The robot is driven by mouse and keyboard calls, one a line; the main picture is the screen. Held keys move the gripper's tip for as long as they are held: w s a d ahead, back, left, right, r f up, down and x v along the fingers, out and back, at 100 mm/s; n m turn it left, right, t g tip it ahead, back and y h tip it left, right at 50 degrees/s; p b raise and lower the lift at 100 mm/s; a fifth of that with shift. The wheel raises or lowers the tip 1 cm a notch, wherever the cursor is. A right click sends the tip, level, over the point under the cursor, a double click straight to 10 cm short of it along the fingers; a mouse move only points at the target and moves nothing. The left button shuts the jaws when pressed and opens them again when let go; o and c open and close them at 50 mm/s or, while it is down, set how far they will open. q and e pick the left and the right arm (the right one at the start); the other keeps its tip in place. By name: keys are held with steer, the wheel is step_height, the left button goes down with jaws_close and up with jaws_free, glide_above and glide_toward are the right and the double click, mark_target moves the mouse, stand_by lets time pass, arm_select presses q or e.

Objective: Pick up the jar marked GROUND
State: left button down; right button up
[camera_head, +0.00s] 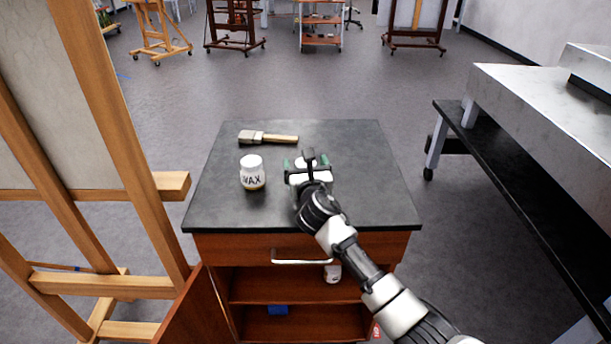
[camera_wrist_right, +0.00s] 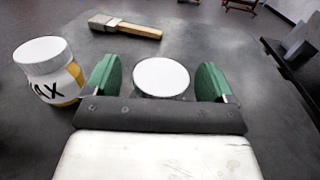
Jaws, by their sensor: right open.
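A white-lidded jar (camera_wrist_right: 161,75) stands on the dark cabinet top, between the two green finger pads of my right gripper (camera_wrist_right: 158,82). Its label is hidden, so I cannot read what it is marked. In the head view my right gripper (camera_head: 307,163) covers most of this jar, and its white lid (camera_head: 302,162) shows between the fingers. The fingers are open, with a small gap on each side of the lid in the wrist view. A white jar marked WAX (camera_head: 252,172) stands upright to the left; it also shows in the wrist view (camera_wrist_right: 50,70). My left gripper is not in view.
A wide brush (camera_head: 268,138) lies behind the jars on the cabinet top (camera_head: 352,140). Another small white container (camera_head: 333,273) and a blue item (camera_head: 278,310) are on the shelves below. A wooden easel (camera_head: 112,125) stands left; a bench (camera_head: 520,180) stands right.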

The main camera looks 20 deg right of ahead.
steer(key=shift+w+d, duration=0.1)
steer(key=shift+w, duration=0.15)
steer(key=c, duration=1.1)
steer(key=shift+r, duration=0.1)
